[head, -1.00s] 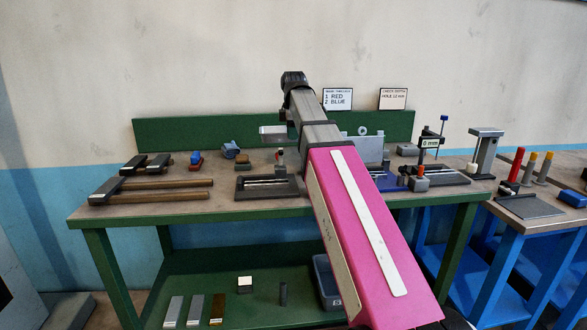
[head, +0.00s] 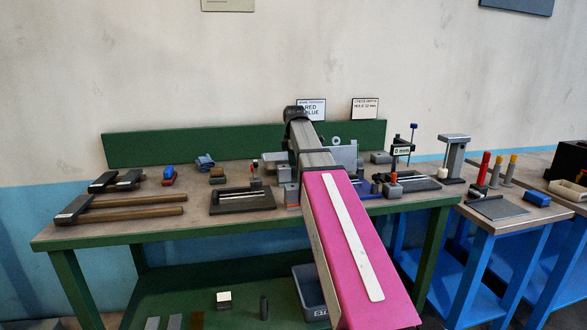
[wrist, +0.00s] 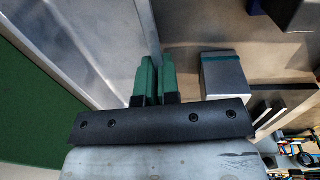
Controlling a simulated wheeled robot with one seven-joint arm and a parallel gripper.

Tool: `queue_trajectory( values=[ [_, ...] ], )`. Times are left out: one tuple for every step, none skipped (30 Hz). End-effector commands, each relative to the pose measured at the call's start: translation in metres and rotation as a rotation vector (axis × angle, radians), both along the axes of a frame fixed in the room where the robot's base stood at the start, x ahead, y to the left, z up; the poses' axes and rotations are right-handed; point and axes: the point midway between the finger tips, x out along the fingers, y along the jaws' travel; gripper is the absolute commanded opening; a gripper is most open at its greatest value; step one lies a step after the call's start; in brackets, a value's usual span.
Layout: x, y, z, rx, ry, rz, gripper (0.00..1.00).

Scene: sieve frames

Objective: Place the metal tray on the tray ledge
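The metal tray (wrist: 110,40) shows in the wrist view as a large, pale grey sheet running up and left from my fingers. My gripper (wrist: 153,62) has its two green fingertips close together, with the tray's thin edge running between them. In the head view my arm hides the gripper and most of what is around it. A pale grey piece (head: 274,157) sticks out left of the arm above the bench and may be part of the tray. I cannot clearly make out the tray ledge.
The green bench (head: 125,228) holds two long-handled tools (head: 130,207), a dark fixture (head: 243,200) and small blocks. A grey upright plate (head: 345,155) stands right of my arm. A grey block (wrist: 222,75) is close right of my fingers. A gauge stand (head: 402,148) stands farther right.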

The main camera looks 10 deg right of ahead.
Motion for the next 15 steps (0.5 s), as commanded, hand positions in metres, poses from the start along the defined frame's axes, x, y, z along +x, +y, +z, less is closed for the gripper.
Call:
queue_trajectory(
  values=[
    [-0.001,0.000,-0.007,0.000,0.000,0.000,0.00],
    [-0.001,0.000,-0.011,0.000,-0.001,0.000,0.00],
    [-0.001,0.000,-0.016,0.000,0.000,0.000,0.00],
    [-0.001,0.000,-0.021,0.000,0.000,0.000,0.00],
    [-0.001,0.000,-0.024,0.000,0.001,0.000,0.00],
    [-0.001,0.000,-0.027,0.000,0.000,0.000,0.00],
    [-0.001,0.000,-0.029,0.000,-0.001,0.000,0.00],
    [0.000,0.000,-0.030,0.000,-0.001,0.000,0.00],
    [0.000,0.000,-0.030,0.000,-0.002,0.000,0.00],
    [0.000,0.000,-0.030,0.000,-0.002,0.000,0.00],
    [0.000,0.000,-0.029,0.000,-0.002,0.000,0.00],
    [0.000,0.000,-0.029,0.000,-0.002,0.000,0.00],
    [0.000,0.000,-0.029,0.000,-0.002,0.000,0.00],
    [0.000,0.000,-0.029,0.000,-0.002,0.000,0.00],
    [0.000,0.000,-0.030,0.000,-0.002,0.000,0.00]
  ],
)
